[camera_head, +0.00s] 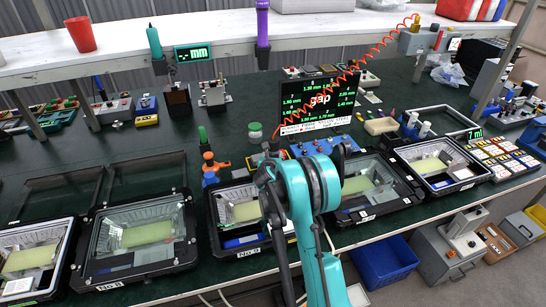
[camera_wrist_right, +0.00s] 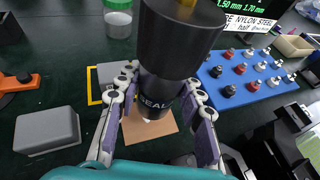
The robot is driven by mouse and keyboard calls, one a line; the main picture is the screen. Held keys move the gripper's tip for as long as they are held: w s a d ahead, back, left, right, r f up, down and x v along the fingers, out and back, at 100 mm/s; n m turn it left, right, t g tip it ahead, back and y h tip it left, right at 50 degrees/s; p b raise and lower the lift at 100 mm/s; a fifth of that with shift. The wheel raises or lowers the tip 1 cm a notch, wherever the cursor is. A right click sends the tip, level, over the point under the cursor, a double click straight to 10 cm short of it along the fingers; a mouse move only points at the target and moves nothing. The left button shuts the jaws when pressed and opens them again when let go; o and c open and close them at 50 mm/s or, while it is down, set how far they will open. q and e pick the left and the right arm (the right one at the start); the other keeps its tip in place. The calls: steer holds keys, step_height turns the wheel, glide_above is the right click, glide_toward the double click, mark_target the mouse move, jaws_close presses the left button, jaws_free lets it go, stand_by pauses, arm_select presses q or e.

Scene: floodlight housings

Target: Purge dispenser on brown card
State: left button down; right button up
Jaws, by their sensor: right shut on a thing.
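The dispenser (camera_wrist_right: 180,50) is a black cylinder lettered "SEAL", with yellow at its top, in the right wrist view. My right gripper (camera_wrist_right: 161,80) is shut around it, one finger on each side. The dispenser is tilted in the picture, its narrow end over the brown card (camera_wrist_right: 138,132). A small whitish spot shows at its lower end; I cannot tell if it is the nozzle or sealant, or whether the tip touches the card. In the head view my right arm hides the card and most of the dispenser. My left gripper is in neither view.
Floodlight housings (camera_head: 140,230) line the bench front. Near the card are a grey block (camera_wrist_right: 47,131), a clear green-capped jar (camera_wrist_right: 118,18) and a blue rack of nozzles (camera_wrist_right: 240,82).

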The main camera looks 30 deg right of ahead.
mark_target(272, 145)
steer(key=shift+r+p, duration=1.7)
steer(key=shift+r, duration=1.55)
